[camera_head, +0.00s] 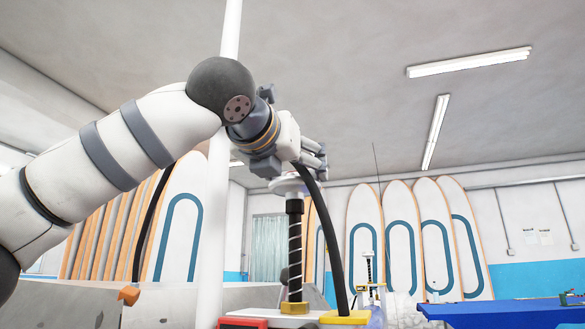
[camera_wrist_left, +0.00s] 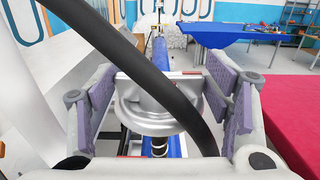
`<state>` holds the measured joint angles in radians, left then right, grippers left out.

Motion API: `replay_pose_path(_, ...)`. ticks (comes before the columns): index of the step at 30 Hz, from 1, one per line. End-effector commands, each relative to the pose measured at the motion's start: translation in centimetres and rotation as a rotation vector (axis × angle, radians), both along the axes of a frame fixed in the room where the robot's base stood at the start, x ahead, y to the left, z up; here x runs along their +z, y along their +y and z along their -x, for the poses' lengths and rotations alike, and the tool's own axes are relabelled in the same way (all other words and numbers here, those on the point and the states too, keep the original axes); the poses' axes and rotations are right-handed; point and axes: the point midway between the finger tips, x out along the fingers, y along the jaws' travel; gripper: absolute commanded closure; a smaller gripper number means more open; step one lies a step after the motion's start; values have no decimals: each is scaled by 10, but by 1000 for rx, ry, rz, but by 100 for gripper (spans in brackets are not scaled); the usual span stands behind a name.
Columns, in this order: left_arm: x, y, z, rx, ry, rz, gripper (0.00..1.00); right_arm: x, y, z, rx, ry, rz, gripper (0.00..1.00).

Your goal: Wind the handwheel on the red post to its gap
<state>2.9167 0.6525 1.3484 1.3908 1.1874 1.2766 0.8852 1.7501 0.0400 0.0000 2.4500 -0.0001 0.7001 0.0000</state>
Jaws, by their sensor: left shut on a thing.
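A pale silver handwheel (camera_head: 287,185) sits at the top of a dark upright spindle (camera_head: 295,245) with a light spiral, in the head view. A brass collar (camera_head: 295,308) is at the spindle's foot. My left gripper (camera_head: 296,163) is over the handwheel, shut on it. In the left wrist view the handwheel (camera_wrist_left: 135,112) lies between the purple finger pads, partly hidden by a thick black hose (camera_wrist_left: 140,60). I cannot make out the gap, and the spindle itself does not look red. My right gripper is not in view.
The black hose (camera_head: 325,225) curves down beside the spindle to a yellow block (camera_head: 345,317). A red block (camera_head: 243,322) is at the lower edge. A white pole (camera_head: 215,220) stands left. Boards (camera_head: 365,230) lean behind, and a blue table (camera_head: 505,312) is at right.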

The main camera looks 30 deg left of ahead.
Motion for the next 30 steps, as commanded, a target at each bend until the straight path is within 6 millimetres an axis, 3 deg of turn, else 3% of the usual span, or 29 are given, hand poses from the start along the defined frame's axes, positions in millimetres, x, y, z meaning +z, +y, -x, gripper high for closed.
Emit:
replay_pose_path(11,1,5,0,-156,-1,3,56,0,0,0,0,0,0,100)
replay_pose_path(30,2,13,-2,-756,-6,10,58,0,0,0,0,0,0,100)
